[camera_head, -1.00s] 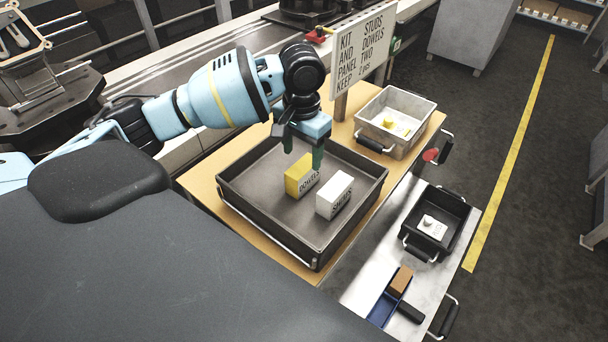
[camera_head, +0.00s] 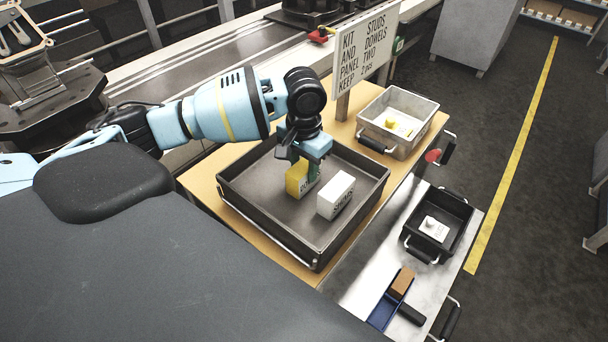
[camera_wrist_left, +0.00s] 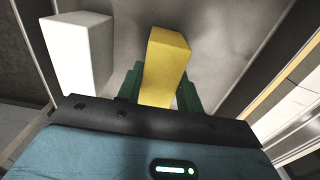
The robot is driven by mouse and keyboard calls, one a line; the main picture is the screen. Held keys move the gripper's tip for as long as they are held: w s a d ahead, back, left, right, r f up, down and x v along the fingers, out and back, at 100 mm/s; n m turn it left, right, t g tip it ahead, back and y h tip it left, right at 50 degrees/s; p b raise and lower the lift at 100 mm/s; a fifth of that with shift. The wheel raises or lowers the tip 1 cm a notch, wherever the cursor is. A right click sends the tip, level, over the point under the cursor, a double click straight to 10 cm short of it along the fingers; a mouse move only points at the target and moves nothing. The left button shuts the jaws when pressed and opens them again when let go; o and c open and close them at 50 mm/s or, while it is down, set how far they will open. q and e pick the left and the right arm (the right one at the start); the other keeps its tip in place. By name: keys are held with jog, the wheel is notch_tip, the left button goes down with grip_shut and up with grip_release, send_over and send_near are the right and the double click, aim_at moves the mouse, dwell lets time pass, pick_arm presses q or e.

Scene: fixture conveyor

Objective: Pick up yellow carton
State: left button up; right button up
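In the left wrist view the yellow carton (camera_wrist_left: 165,62) sits between the two green fingers (camera_wrist_left: 160,90), one on each side. The fingers look apart, with a small gap visible by the carton; firm contact is not shown. The white carton (camera_head: 335,195) labelled for studs stands just right of it, and it also shows in the left wrist view (camera_wrist_left: 82,50). My right gripper is not in view.
A light grey bin (camera_head: 420,108) with small yellow and white items stands behind right. A sign (camera_head: 362,50) on a post rises behind the tray. A black bin (camera_head: 462,212) and a blue scoop-like holder (camera_head: 383,308) with a brown block lie on the metal surface at right.

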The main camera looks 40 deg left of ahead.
aim_at(304, 166)
pick_arm(q)
jog(key=c, duration=0.4)
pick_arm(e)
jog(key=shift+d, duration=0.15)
